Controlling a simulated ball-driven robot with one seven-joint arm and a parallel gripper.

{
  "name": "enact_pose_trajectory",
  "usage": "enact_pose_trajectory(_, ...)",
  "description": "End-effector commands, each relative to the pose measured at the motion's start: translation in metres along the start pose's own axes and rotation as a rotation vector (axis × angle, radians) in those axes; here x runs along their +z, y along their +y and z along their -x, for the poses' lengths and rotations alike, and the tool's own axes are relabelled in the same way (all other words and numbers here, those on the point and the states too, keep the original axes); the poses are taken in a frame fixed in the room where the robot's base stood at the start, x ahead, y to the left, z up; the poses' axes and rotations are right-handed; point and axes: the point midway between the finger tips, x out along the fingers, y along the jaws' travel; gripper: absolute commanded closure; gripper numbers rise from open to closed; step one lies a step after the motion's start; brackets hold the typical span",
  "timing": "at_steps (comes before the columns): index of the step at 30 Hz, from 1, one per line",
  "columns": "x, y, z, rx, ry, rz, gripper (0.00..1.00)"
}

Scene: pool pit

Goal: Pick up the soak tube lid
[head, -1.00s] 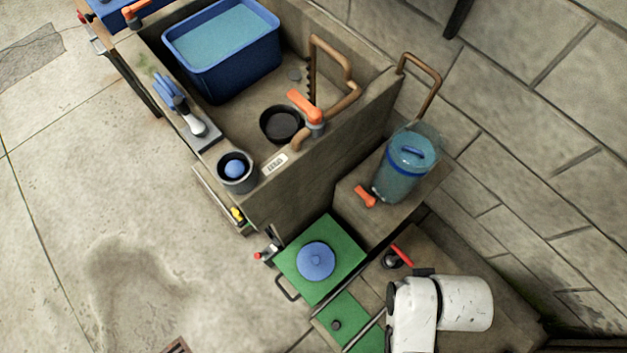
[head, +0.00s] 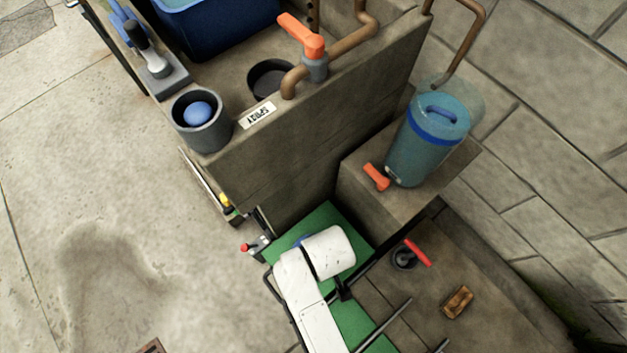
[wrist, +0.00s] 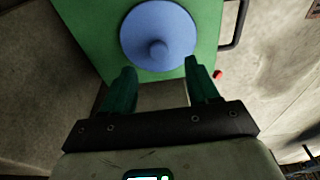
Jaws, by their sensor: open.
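A round blue lid with a small central knob (wrist: 158,36) lies on a green surface in the wrist view; I take it as the soak tube lid. In the head view only a sliver of its rim (head: 301,240) shows beside my white wrist, which hides the rest. My gripper (wrist: 160,68) is open, its two dark green fingers apart and empty. In the wrist view the fingertips sit just below the lid's near edge, either side of the knob's line. I cannot tell the height left between them. The fingers are hidden in the head view.
A teal container with a blue lid band (head: 430,140) stands on a ledge at the right. A grey cup with a blue ball (head: 203,122) sits on the basin corner. A red-handled valve (head: 410,255) and a brown brush-like block (head: 458,302) lie right of my arm.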

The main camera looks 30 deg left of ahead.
Motion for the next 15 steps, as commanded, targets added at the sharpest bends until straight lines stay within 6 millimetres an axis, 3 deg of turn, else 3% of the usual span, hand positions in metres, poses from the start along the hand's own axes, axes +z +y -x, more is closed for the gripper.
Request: enact_pose_trajectory(15, -0.003, 0.002, -0.059, 0.000, -0.001, -0.001, 0.40)
